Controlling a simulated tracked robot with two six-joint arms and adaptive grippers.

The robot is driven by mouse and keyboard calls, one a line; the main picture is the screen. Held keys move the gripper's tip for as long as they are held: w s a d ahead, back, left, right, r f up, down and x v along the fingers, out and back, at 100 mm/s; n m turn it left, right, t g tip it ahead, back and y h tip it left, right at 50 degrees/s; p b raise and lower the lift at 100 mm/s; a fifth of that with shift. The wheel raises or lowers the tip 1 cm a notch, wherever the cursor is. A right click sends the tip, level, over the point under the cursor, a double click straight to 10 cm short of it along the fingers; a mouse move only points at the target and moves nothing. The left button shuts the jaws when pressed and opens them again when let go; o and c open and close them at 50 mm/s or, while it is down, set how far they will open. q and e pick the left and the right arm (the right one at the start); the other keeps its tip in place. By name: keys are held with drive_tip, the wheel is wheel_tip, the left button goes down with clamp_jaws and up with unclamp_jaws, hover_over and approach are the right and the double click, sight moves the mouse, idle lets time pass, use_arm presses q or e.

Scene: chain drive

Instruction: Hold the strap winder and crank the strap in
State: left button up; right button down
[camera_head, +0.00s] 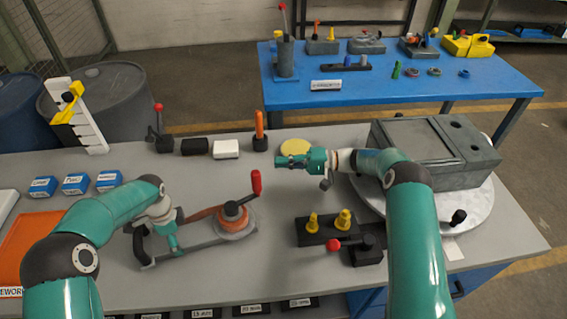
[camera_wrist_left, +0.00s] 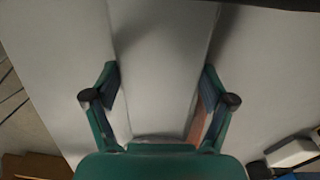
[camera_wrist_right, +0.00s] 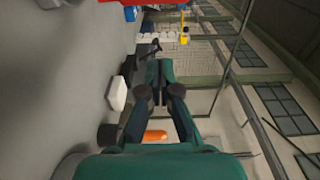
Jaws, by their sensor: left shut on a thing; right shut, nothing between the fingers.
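The strap winder (camera_head: 207,241) lies on the grey bench, with a grey frame, a black grip at its left end and a drum wound with orange strap (camera_head: 203,215). Its crank has a red knob (camera_head: 256,182) standing up at the right end. My left gripper (camera_head: 172,240) is shut on the winder's frame between the black grip and the drum. In the left wrist view, a pale grey bar (camera_wrist_left: 165,75) sits between the fingers. My right gripper (camera_head: 280,161) is shut and empty, to the right of and beyond the red knob, apart from it. It also shows in the right wrist view (camera_wrist_right: 160,65).
A black block with yellow pegs (camera_head: 313,224) and a red-knobbed lever (camera_head: 334,244) stand right of the winder. A grey housing (camera_head: 440,150) sits on a round plate behind my right arm. Blue blocks (camera_head: 76,184) lie at left. Bench between winder and pegs is clear.

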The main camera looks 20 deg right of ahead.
drive_tip(key=s+a, duration=0.1)
drive_tip(key=a, duration=0.6)
drive_tip(key=shift+a, duration=0.1)
drive_tip(key=shift+s+r+m+t+h, duration=0.1)
drive_tip(key=shift+s+m+t+h, duration=0.3)
drive_tip(key=shift+s+m+t, duration=0.45)
idle(0.4)
drive_tip(key=s+a+m+t+h, duration=0.1)
drive_tip(key=s+a+t+h, duration=0.15)
drive_tip(key=s, duration=0.75)
drive_tip(key=s+a+m+t+h, duration=0.2)
drive_tip(key=a+m+t+h, duration=0.4)
drive_tip(key=a, duration=0.4)
drive_tip(key=shift+s+a+m+h, duration=0.2)
drive_tip(key=shift+s+m+h, duration=0.15)
drive_tip(key=shift+h, duration=0.2)
drive_tip(key=shift+w+d, duration=0.1)
drive_tip(key=shift+d, duration=0.05)
idle(0.7)
